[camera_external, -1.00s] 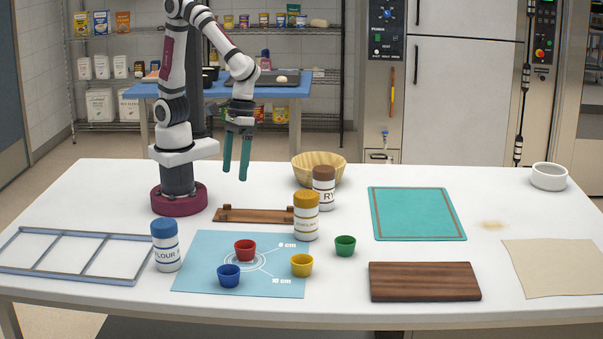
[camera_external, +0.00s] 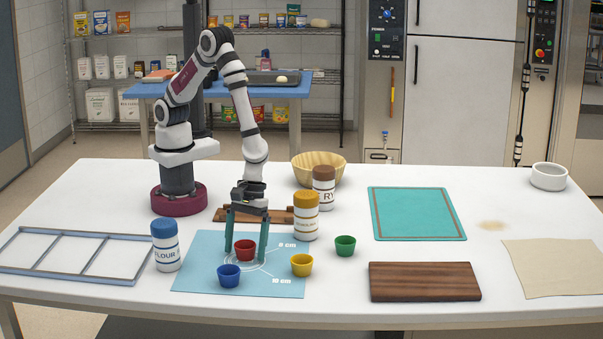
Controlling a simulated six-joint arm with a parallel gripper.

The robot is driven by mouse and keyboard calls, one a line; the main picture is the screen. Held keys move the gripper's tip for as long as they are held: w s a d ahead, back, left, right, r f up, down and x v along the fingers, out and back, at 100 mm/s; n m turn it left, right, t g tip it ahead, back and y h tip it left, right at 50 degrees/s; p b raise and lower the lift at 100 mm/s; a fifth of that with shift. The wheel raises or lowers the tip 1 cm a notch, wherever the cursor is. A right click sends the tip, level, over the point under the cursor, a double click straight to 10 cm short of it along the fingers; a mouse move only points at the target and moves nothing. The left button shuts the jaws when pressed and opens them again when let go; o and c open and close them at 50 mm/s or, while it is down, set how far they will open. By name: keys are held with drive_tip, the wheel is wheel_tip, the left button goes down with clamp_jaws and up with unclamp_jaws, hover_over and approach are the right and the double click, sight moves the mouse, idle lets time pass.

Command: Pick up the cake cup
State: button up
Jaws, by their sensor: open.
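A red cake cup (camera_external: 244,251) stands upright on the blue mat (camera_external: 200,279), inside the printed rings. My gripper (camera_external: 245,256) is low over it, open, with one green finger at the cup's left and one at its right. I cannot tell whether the fingers touch it. A blue cup (camera_external: 229,275) stands just in front on the mat. A yellow cup (camera_external: 301,265) stands at the mat's right edge. A green cup (camera_external: 345,246) stands on the white table farther right.
A blue-lidded flour jar (camera_external: 166,247) stands left of the red cup. A yellow-lidded jar (camera_external: 306,217) and a brown-lidded jar (camera_external: 324,188) stand behind right. A wooden rack (camera_external: 280,216) lies behind my gripper. A dark wooden board (camera_external: 424,281) lies front right.

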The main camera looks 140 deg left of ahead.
drive_tip(key=c, duration=1.4)
drive_tip(key=s+a+r+m+g+y, duration=0.1)
drive_tip(key=a+r+m+g+y, duration=0.1)
drive_tip(key=r+m, duration=1.05)
drive_tip(key=s+a+r+m+g+y, duration=0.1)
drive_tip(key=s+r+m+g, duration=0.15)
drive_tip(key=r+m, duration=1.05)
drive_tip(key=n+h, duration=0.1)
drive_tip(key=n, duration=0.6)
hover_over(245, 259)
wheel_tip(245, 259, down, 14)
drive_tip(key=shift+n, duration=0.25)
drive_tip(key=f, duration=1.1)
drive_tip(key=shift+s+a+f, duration=0.15)
drive_tip(key=shift+s+a, duration=0.05)
drive_tip(key=shift+s, duration=0.05)
